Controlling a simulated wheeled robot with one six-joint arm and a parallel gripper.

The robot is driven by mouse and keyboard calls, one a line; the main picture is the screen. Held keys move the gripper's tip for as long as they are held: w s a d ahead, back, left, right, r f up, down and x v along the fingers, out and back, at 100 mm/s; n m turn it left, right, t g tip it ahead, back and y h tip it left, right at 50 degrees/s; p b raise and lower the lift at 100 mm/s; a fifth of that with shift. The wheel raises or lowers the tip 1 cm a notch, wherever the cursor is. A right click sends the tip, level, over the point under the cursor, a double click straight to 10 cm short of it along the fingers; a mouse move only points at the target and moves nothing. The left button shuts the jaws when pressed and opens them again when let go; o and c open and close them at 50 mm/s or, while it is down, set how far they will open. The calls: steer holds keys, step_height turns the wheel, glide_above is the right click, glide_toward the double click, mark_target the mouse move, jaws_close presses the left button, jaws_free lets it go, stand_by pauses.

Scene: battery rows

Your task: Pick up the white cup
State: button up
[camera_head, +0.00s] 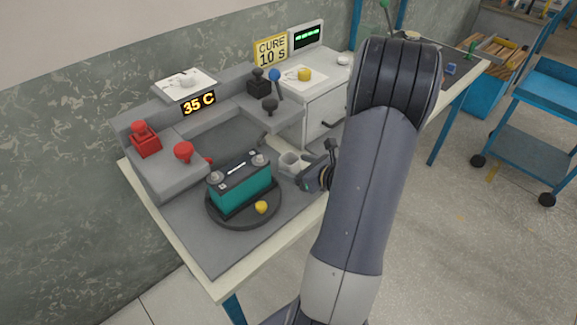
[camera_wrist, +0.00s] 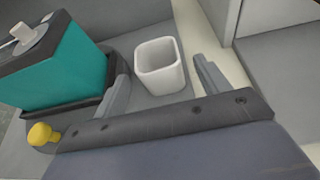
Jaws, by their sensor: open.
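The white cup (camera_wrist: 161,85) is a small, square, open-topped cup, standing upright on the grey mat in the wrist view. In the head view, the cup (camera_head: 289,166) is just right of the teal battery (camera_head: 240,188). My gripper (camera_wrist: 160,71) is open, one finger on each side of the cup in the picture, with gaps showing. The cup looks empty and is not gripped. My gripper (camera_head: 302,168) is partly hidden by my wrist in the head view.
The battery sits on a dark round turntable (camera_head: 228,218) with a yellow knob (camera_head: 261,207), close left of the gripper. A grey fixture with red knobs (camera_head: 184,152) is behind. A white cabinet (camera_head: 325,108) stands behind to the right. The mat's front (camera_head: 225,255) is clear.

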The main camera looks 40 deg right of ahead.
steer(key=x, duration=0.5)
steer(key=shift+w+f, duration=0.15)
steer(key=shift+w, duration=0.15)
steer(key=c, duration=1.1)
